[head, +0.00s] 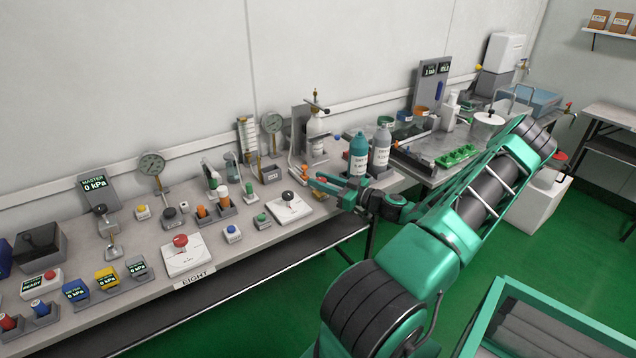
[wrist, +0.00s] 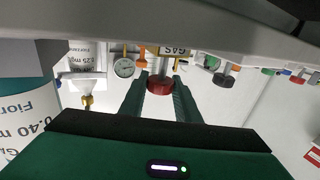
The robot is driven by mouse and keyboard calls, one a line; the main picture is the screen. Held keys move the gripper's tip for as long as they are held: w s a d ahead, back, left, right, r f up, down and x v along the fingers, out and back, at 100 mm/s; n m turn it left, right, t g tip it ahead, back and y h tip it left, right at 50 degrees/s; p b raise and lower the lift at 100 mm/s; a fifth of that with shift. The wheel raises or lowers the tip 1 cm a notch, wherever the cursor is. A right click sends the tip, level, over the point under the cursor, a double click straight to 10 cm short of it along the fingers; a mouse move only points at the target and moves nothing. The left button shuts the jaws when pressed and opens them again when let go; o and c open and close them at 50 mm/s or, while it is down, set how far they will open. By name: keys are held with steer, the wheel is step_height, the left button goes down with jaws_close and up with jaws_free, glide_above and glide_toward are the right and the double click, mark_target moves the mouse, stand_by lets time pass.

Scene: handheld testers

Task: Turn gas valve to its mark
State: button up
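My gripper (head: 322,183) reaches over the bench's front edge in the head view. In the wrist view, its two green fingers (wrist: 162,88) are apart, one on each side of a round red knob (wrist: 160,84). A plate lettered GAS (wrist: 173,50) shows upside down just above the knob. I cannot tell whether the fingers touch the knob. In the head view, a small red part (head: 304,172) by the fingertips seems to be this valve. The valve's mark cannot be made out.
A teal bottle (head: 358,155) and a grey bottle (head: 380,150) stand close beside my gripper. Several testers crowd the bench (head: 215,262) to the left.

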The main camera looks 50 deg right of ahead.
steer(key=shift+c, duration=1.3)
steer(key=shift+m+h, duration=0.3)
steer(key=shift+h, duration=0.2)
steer(key=m+h, duration=0.2)
steer(key=h, duration=0.1)
steer(key=shift+a+m+h, duration=0.1)
steer(key=shift+m+h, duration=0.2)
steer(key=shift+m+g+h, duration=0.3)
steer(key=shift+m+h, duration=0.8)
steer(key=shift+h, duration=0.8)
steer(key=shift+m+g+h, duration=0.8)
steer(key=shift+m+h, duration=0.4)
steer(key=shift+h, duration=0.5)
steer(key=o, duration=1)
steer(key=shift+o, duration=0.2)
